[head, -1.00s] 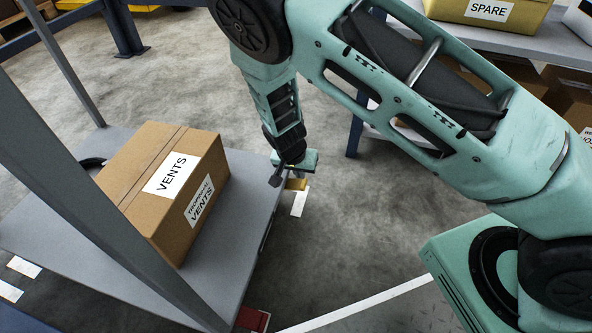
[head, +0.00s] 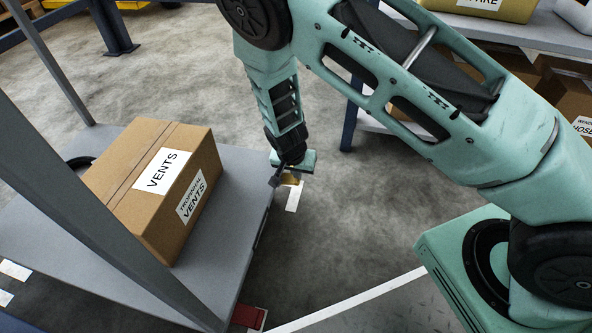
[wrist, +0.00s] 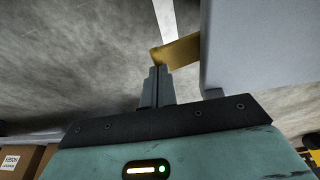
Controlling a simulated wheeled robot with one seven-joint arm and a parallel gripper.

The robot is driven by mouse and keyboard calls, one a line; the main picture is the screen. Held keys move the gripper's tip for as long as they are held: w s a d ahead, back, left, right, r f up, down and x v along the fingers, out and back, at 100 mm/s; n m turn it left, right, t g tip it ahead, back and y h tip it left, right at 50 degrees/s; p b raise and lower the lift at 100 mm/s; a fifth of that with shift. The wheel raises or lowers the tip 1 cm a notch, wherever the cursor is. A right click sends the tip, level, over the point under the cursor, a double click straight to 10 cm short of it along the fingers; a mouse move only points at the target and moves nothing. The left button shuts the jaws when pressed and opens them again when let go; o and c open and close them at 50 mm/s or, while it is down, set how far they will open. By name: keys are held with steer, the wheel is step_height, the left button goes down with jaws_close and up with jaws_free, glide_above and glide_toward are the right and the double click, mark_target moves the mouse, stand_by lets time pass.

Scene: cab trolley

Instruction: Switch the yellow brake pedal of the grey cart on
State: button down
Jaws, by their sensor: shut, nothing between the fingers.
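The grey cart (head: 212,272) has a flat deck and grey uprights. Its yellow brake pedal (head: 291,180) juts out past the deck's right edge, near the far corner, mostly hidden by my gripper in the head view. In the wrist view the yellow pedal (wrist: 181,51) sticks out leftward from beside the grey cart body (wrist: 262,45). My gripper (head: 276,178) points down at the pedal. Its fingers are shut and empty; in the wrist view the fingertips (wrist: 157,71) are right at the pedal's outer end. I cannot tell whether they touch it.
A cardboard box marked VENTS (head: 150,195) stands on the deck. A red pedal-like part (head: 248,317) is at the near deck corner. A shelf with boxes (head: 560,100) stands at right. White floor tape (head: 345,302) runs near my base. Grey floor beyond the cart is open.

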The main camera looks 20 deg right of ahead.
steer(key=shift+d+f, duration=0.1)
steer(key=shift+f, duration=0.05)
steer(key=shift+s+d+f+t+y+p, duration=0.3)
steer(key=shift+f+p, duration=0.2)
steer(key=shift+f, duration=0.2)
steer(key=shift+s+d+f+t+y+p, duration=0.15)
steer(key=shift+d+f+y+p, duration=0.15)
steer(key=shift+f+p, duration=0.35)
steer(key=shift+s+d+f+t+y+p, duration=0.15)
steer(key=shift+d+f+t+y+p, duration=0.2)
steer(key=shift+f, duration=0.45)
steer(key=shift+a+f, duration=0.1)
steer(key=shift+a, duration=0.05)
